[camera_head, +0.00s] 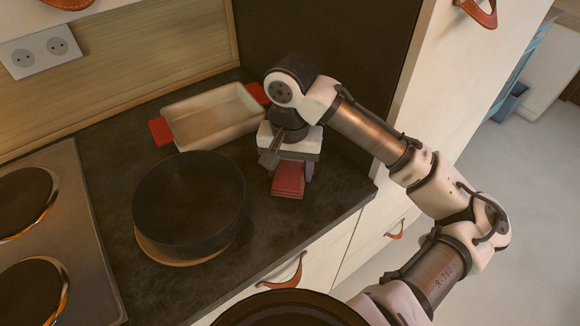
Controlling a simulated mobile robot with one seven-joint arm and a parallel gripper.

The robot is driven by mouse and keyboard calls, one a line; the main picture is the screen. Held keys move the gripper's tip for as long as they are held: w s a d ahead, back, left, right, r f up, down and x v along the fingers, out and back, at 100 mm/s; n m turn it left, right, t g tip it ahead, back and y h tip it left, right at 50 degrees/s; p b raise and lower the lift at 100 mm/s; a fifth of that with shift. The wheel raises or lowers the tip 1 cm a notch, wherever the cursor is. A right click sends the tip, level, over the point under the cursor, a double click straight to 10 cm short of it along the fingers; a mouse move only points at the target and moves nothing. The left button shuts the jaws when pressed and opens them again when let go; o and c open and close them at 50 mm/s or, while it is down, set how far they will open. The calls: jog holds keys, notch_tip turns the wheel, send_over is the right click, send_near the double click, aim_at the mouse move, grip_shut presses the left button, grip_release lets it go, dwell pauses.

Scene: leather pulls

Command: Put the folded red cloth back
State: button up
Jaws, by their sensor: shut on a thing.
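The folded red cloth (289,181) is at the right part of the dark countertop, near its front edge. My gripper (291,174) points down over it and is shut on the cloth, with a finger on each side. The upper part of the cloth is hidden by my gripper's body. I cannot tell whether the cloth touches the counter or is held just above it.
A black pot (189,202) stands on a round wooden board (180,258) to the left. Behind it is a pale baking dish (212,116) with red handles. A stove (50,240) is at far left. Bare counter (270,225) lies in front of the cloth.

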aim_at(290, 169)
jog(key=shift+f, duration=0.2)
jog(key=o, duration=0.4)
jog(key=shift+f, duration=0.1)
jog(key=o, duration=0.5)
notch_tip(290, 169, up, 12)
jog(key=shift+r, duration=0.25)
